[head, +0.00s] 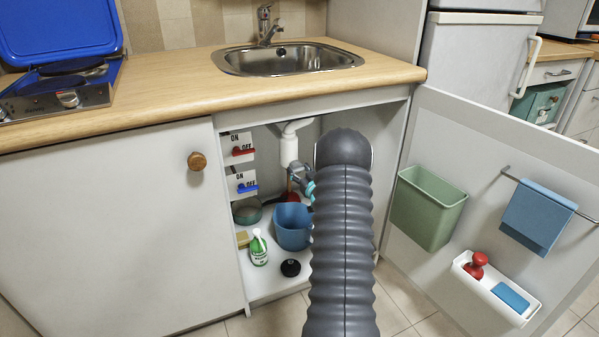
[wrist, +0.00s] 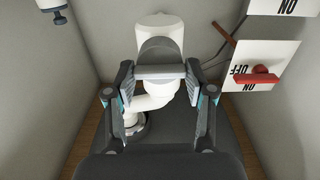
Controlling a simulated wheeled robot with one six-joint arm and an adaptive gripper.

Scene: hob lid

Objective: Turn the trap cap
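The white trap (head: 289,150) hangs under the sink inside the open cabinet. In the wrist view, which is upside down, the white trap body (wrist: 162,22) is straight ahead. The trap cap, grey with a pale crossbar (wrist: 160,72), sits between my fingertips. My gripper (wrist: 159,82) has one finger on each side of this bar, and both pads appear to touch its ends. In the head view my gripper (head: 306,187) is just below the trap, and my grey arm hides part of it. The cap cannot be made out there.
A red lever (head: 243,151) and a blue lever (head: 247,188) are on the cabinet's left wall. The open door (head: 430,130) at right carries bins.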

